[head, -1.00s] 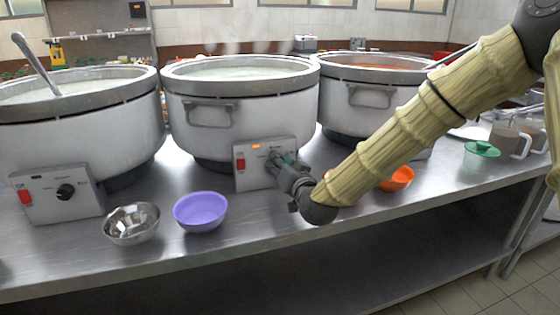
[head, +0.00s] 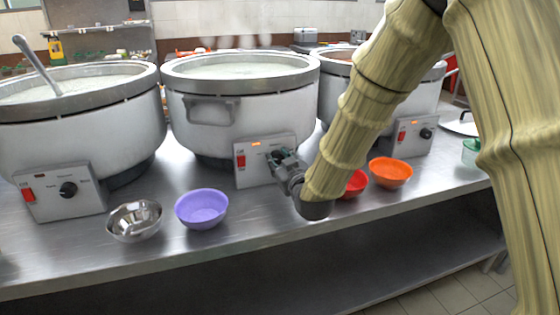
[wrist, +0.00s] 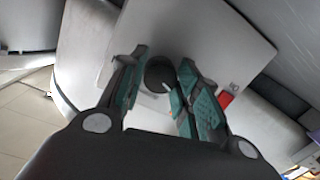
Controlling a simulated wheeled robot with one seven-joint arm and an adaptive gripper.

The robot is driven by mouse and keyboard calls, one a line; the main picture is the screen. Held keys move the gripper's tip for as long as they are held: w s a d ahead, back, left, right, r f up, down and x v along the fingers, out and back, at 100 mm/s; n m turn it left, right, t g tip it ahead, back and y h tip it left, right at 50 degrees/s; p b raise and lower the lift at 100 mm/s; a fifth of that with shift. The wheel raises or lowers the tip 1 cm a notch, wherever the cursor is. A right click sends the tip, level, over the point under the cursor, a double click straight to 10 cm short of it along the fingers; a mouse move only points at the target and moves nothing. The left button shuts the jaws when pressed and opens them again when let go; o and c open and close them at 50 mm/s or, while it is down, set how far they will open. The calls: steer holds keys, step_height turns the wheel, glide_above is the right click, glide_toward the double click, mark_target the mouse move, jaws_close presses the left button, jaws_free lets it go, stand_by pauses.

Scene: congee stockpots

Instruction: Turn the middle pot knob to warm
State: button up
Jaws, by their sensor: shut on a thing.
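The middle pot (head: 215,128) is a large grey stockpot with pale congee. Its control box (head: 246,178) has a red switch (head: 240,161), a lit orange light and a knob that my gripper hides in the head view. My gripper (head: 277,157) is at the front of this box. In the wrist view the round black knob (wrist: 158,72), with a pale pointer mark, sits between the teal-padded fingers of my gripper (wrist: 160,82), which is shut on it. The knob's dial words are not readable.
The left pot (head: 80,135) holds a ladle, and the right pot (head: 410,98) is partly behind my arm. A steel bowl (head: 133,221), purple bowl (head: 201,208), red bowl (head: 356,184) and orange bowl (head: 390,172) stand along the counter (head: 265,223).

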stand_by(0.5)
steer(key=o, duration=1)
steer(key=v, duration=1.2)
steer(key=shift+r, duration=0.1)
steer(key=shift+d, duration=0.1)
